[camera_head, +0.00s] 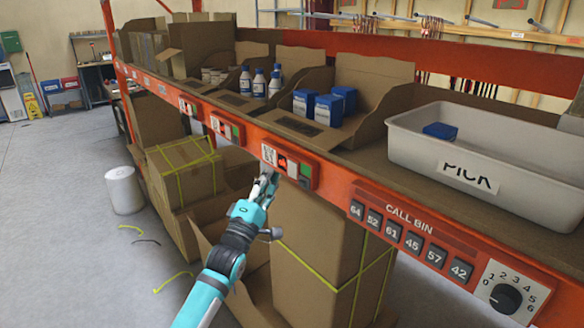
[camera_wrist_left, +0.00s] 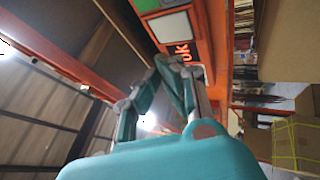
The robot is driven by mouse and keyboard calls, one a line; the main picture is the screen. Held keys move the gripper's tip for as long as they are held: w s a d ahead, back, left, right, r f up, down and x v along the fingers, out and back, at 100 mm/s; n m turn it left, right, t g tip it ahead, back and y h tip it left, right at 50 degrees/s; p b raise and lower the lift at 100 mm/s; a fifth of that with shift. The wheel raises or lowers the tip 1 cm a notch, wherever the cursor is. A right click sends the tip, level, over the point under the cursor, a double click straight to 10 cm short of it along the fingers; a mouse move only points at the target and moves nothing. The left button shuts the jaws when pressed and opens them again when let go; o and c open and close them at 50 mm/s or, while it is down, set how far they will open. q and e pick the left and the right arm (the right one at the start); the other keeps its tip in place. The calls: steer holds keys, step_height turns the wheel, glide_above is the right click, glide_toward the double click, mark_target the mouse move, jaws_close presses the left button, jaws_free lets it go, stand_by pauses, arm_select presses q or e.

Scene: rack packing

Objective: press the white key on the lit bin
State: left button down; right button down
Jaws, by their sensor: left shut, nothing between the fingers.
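A bin panel (camera_head: 313,177) sits on the orange shelf edge below the bin of blue boxes. It has a pale label, a display with glowing red-orange characters, a white key (camera_head: 293,168) and a green key (camera_head: 304,183). In the left wrist view the white key (camera_wrist_left: 172,27) and the lit display (camera_wrist_left: 180,52) show beyond my fingers. My left gripper (camera_head: 268,180) is shut and empty, just below and in front of this panel. I cannot tell if the fingertips touch it. My right gripper is out of view.
Similar panels (camera_head: 228,130) sit further left along the rail. A grey tote (camera_head: 400,140) with a blue box stands at right, above a call-bin number row and a dial (camera_head: 505,298). Strapped cartons (camera_head: 315,250) stand under the shelf. The floor at left is mostly clear.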

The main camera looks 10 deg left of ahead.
arm_select(q)
steer(key=shift+s+a+p, duration=0.4)
steer(key=shift+s+a, duration=0.45)
steer(key=shift+s, duration=0.25)
steer(key=s+a+f+m+g+y+b, duration=0.1)
steer(key=s+f+m+g+y, duration=0.2)
steer(key=f, duration=1.7)
steer(key=s+f+m+g+b, duration=0.25)
steer(key=f+g, duration=0.25)
steer(key=f, duration=1.4)
steer(key=s+f+m+g+y, duration=0.1)
steer(key=s+f+m+g, duration=0.4)
steer(key=s+f, duration=1.3)
steer(key=s+f+m+g+b, duration=0.1)
steer(key=s+f, duration=0.5)
steer(key=s, duration=0.6)
steer(key=s+f+m+g+b, duration=0.1)
steer(key=s+f+m+g, duration=0.3)
steer(key=s+f, duration=0.3)
steer(key=s+f+m+g, duration=0.3)
steer(key=s+f, duration=0.4)
steer(key=s, duration=1)
steer(key=shift+a+f+g+y+b, duration=0.25)
steer(key=shift+a+g+y+b, duration=0.05)
steer(key=shift+g+y+b, duration=0.1)
steer(key=c, duration=2.1)
jaws_free()
